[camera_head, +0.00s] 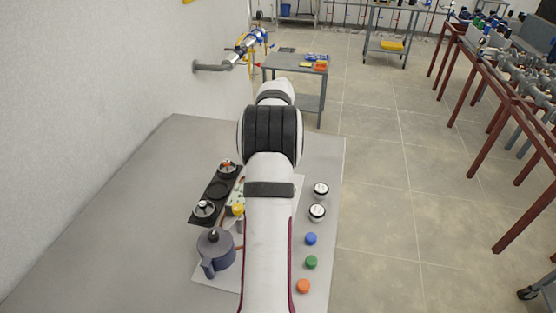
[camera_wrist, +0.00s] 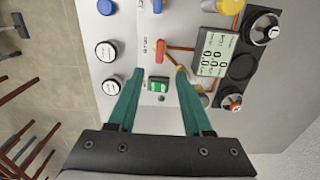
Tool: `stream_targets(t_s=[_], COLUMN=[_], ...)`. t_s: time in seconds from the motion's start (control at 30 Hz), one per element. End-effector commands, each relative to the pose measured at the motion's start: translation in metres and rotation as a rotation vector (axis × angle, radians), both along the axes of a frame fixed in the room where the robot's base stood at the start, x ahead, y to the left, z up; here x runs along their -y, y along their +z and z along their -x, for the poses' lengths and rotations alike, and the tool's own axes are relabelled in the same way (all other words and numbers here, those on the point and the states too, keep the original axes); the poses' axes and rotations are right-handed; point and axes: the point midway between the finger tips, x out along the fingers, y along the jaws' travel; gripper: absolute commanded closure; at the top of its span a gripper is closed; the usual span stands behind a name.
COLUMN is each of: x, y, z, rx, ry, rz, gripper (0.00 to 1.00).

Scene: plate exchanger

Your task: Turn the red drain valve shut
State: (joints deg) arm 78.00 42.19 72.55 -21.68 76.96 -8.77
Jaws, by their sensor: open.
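My gripper (camera_wrist: 160,73) shows in the wrist view with two teal fingers apart and nothing held between them. It is above a light panel. A small red block (camera_wrist: 159,50) lies beyond the fingertips, and a green block (camera_wrist: 158,84) shows between the fingers. An orange pipe (camera_wrist: 180,48) runs beside the right finger. I cannot tell which red part, if any, is the drain valve. My arm hides the gripper in the head view.
A display (camera_wrist: 214,53) and a black strip (camera_wrist: 243,66) with round knobs lie right of the gripper. Two white-and-black dials (camera_wrist: 105,52) lie left.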

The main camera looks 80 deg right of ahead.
Motion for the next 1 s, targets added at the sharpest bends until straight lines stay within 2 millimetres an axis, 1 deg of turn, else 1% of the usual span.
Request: stream_targets(t_s=[0.03,0.1,0.2,0.27,0.37,0.7,0.77,0.83,0.87,0.93,0.97,1.0], x=[0.001,0.001,0.0,0.0,0.0,0.0,-0.002,-0.014,-0.025,-0.066,-0.091,-0.127], y=[0.014,0.03,0.046,0.051,0.055,0.054,0.055,0.062,0.067,0.083,0.09,0.1], z=[0.0,0.0,0.0,0.0,0.0,0.0,-0.003,-0.02,-0.034,-0.076,-0.095,-0.118], rx=[0.001,0.001,0.0,0.0,0.001,0.0,0.001,0.005,0.008,0.02,0.026,0.034], ry=[0.0,0.0,0.0,0.0,0.0,0.0,0.005,0.038,0.065,0.158,0.206,0.275], rz=[0.005,0.004,0.002,0.001,0.0,0.0,0.0,-0.001,-0.002,-0.008,-0.012,-0.016], gripper=[0.5,0.5,0.5,0.5,0.5,0.5,0.5,0.5,0.5,0.5,0.5,0.5])
